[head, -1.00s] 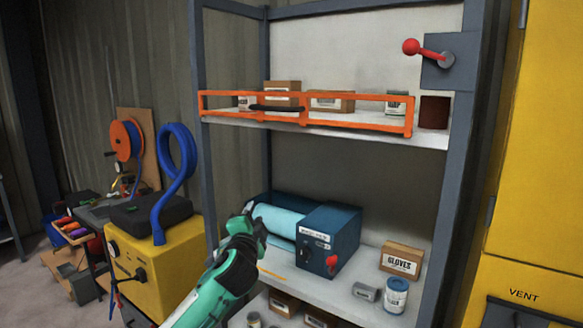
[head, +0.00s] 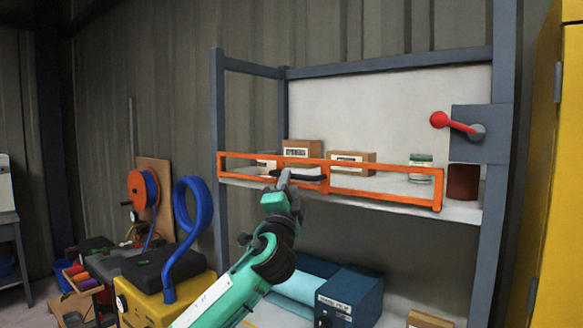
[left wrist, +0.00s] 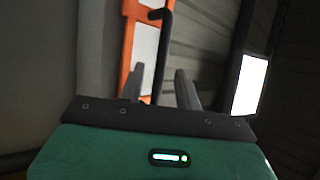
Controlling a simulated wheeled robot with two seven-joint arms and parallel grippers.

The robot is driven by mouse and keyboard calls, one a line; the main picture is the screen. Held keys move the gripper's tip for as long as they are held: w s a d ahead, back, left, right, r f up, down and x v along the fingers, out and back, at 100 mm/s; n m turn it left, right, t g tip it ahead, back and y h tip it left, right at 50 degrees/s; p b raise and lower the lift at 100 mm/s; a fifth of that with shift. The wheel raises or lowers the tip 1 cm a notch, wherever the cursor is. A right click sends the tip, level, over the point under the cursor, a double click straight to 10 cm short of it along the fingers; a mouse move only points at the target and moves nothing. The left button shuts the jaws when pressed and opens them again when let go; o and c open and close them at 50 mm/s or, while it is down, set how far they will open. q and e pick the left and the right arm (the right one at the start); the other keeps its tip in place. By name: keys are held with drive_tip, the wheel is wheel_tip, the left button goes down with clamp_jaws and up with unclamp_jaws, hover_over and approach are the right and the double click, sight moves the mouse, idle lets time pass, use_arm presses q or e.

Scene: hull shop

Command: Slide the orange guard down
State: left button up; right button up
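The orange guard (head: 385,196) is a rectangular rail frame across the front of the upper shelf, in the head view. Its black handle (head: 310,177) is at the left-middle part of the frame. My left gripper (head: 284,177) is raised in front of the guard at the handle's left end, partly hiding it. In the left wrist view the two grey fingers (left wrist: 166,80) are apart, and the black handle (left wrist: 163,45) appears between them, in front of the orange guard (left wrist: 128,45). Whether the fingers touch the handle I cannot tell. My right gripper is not in view.
Small boxes (head: 352,162) and a can (head: 421,167) stand behind the guard. A red-knobbed lever (head: 455,124) is on the right post. Below, the lower shelf holds a dark blue machine (head: 350,297). A yellow cabinet (head: 555,200) stands at the right.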

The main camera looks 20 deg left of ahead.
use_arm(q)
drive_tip(key=shift+p+x, duration=0.6)
drive_tip(key=shift+x, duration=1.3)
drive_tip(key=shift+c, duration=0.4)
clamp_jaws()
